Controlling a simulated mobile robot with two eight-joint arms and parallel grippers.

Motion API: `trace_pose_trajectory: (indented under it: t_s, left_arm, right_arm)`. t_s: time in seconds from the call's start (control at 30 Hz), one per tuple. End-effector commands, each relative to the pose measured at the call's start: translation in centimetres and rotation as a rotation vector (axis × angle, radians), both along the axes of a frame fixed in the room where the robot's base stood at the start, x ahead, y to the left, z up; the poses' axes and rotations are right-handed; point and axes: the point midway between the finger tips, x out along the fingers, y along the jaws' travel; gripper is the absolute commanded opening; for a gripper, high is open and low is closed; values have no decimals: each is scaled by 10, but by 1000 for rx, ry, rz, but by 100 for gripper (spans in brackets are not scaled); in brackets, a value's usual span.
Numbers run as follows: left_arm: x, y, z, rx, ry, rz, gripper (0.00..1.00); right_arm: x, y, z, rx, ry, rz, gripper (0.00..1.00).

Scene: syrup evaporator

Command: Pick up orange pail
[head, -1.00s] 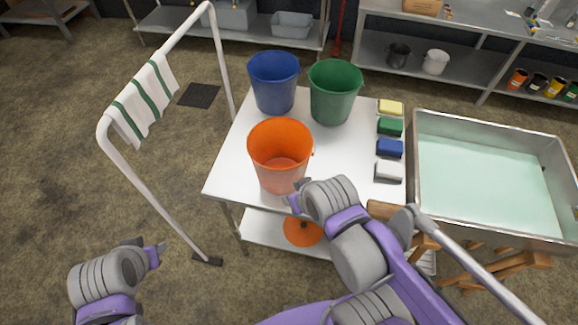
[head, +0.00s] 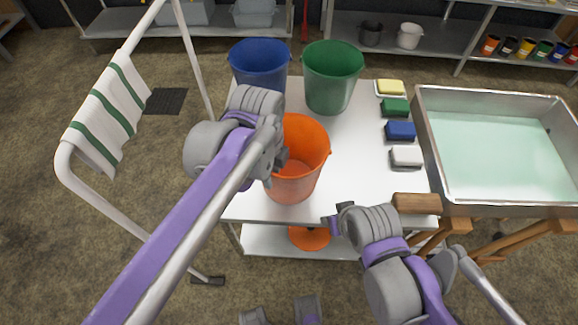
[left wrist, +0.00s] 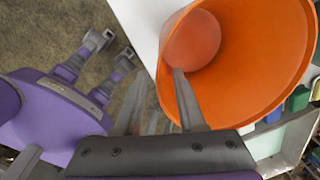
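The orange pail (head: 308,160) stands upright on the front left of the white table (head: 352,180), open side up. It fills the upper right of the left wrist view (left wrist: 262,70). My left gripper (head: 274,168) is at the pail's left rim. In the left wrist view its fingers (left wrist: 160,88) are apart, one over the pail's inside and the other outside the rim. I cannot tell whether either touches the wall. My right gripper (head: 334,224) is low by the table's front edge, apart from the pail; its fingers are not clear.
A blue pail (head: 260,62) and a green pail (head: 332,80) stand close behind the orange one. Several sponges (head: 400,131) line the table's right side, beside a metal basin (head: 490,150). A white towel rack (head: 110,200) stands left.

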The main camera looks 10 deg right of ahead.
Motion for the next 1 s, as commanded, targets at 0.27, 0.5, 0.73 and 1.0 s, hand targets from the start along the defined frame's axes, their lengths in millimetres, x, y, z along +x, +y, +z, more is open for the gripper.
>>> trace_pose_trajectory:
  t_s: [0.27,0.5,0.73,1.0]
  left_arm:
    - [2,-2,-25,-1,-1,2,39]
    - [5,-5,-60,-2,-1,3,39]
    - [5,-5,-68,-2,-1,3,39]
    - [5,-5,-67,-2,-1,3,9]
  right_arm:
    - [0,0,-2,0,1,0,50]
    - [-1,0,-3,0,1,0,50]
    - [-1,0,-4,0,2,0,50]
    - [-1,0,-4,0,2,0,50]
